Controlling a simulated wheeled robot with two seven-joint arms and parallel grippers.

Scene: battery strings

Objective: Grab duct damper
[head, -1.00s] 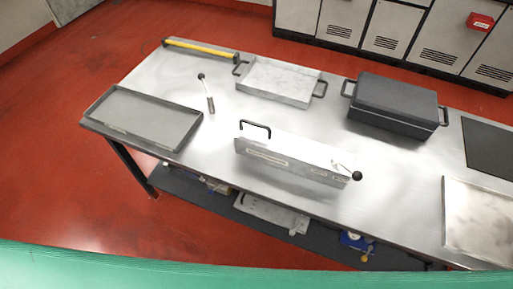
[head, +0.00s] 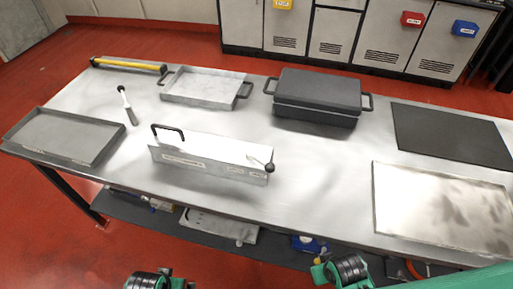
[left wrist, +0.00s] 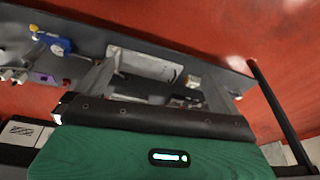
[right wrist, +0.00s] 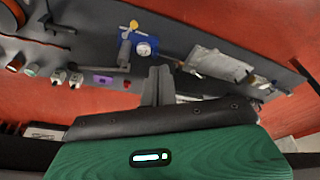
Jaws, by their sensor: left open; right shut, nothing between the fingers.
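The duct damper is most likely the long, narrow grey metal box (head: 212,160) standing mid-table near the front edge in the head view. It has a black bar handle (head: 168,129) at its left end and a lever with a black ball knob (head: 269,167) at its right end. My left gripper (left wrist: 160,72) is open and empty, its fingers wide apart in the left wrist view. My right gripper (right wrist: 158,72) is shut and empty. Both wrist views face the lower shelf, and the box is not clearly seen there. In the head view only my green-and-black arm parts show, at the bottom edge.
The lower shelf (right wrist: 95,50) holds clutter.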

